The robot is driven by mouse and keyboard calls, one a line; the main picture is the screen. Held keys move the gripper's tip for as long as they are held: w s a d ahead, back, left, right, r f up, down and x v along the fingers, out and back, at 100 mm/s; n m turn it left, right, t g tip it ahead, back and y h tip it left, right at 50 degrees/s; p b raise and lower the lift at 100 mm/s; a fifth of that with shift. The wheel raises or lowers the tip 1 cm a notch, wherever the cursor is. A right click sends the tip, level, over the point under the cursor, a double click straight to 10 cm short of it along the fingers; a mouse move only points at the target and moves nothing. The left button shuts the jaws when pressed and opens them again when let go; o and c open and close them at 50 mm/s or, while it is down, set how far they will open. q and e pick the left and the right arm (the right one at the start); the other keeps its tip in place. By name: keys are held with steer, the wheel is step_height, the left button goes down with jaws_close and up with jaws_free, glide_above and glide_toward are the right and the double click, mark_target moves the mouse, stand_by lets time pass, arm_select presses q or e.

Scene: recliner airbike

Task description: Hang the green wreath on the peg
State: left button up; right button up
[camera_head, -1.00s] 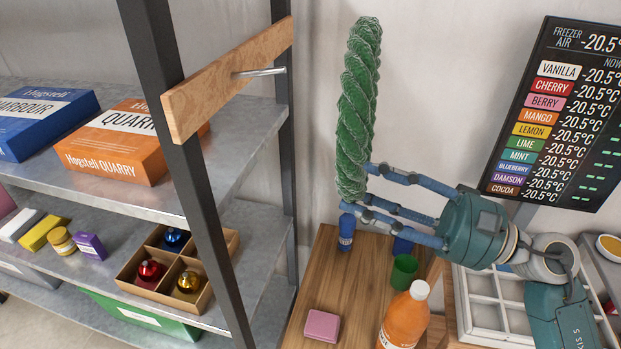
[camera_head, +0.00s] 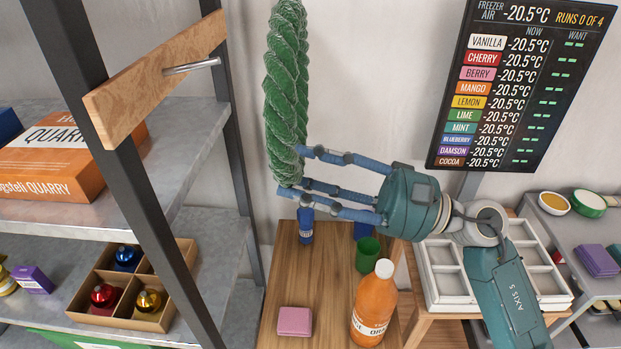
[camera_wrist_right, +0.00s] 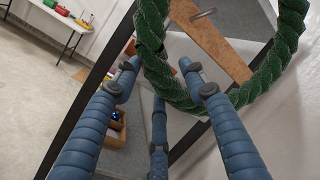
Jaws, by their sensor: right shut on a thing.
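The green wreath (camera_head: 287,90) is a twisted rope ring, seen nearly edge-on and upright in the head view. My right gripper (camera_head: 294,172) is shut on its lower end and holds it in the air. The metal peg (camera_head: 192,67) sticks out to the right from a wooden board (camera_head: 155,80) on the shelf post. The wreath is to the right of the peg tip, apart from it in the picture. In the right wrist view the wreath (camera_wrist_right: 284,55) is an open ring, and the peg (camera_wrist_right: 204,13) shows through its opening. My left gripper is not in view.
The dark shelf post (camera_head: 110,150) and shelves with boxes and a tray of baubles (camera_head: 160,315) stand at the left. Below my gripper a wooden table holds an orange bottle (camera_head: 374,303), a green cup (camera_head: 367,254) and a pink block (camera_head: 294,321). A dark display board (camera_head: 520,85) is at the right.

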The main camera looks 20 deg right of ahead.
steer(key=shift+x, duration=1.05)
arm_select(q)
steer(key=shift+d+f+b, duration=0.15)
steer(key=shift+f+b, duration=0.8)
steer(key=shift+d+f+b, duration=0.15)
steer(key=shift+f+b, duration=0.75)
arm_select(e)
steer(key=w+a+f, duration=0.3)
steer(key=a, duration=0.7)
steer(key=shift+f, duration=0.3)
steer(key=o, duration=1.4)
steer(key=shift+o, duration=0.2)
steer(key=shift+f, duration=0.1)
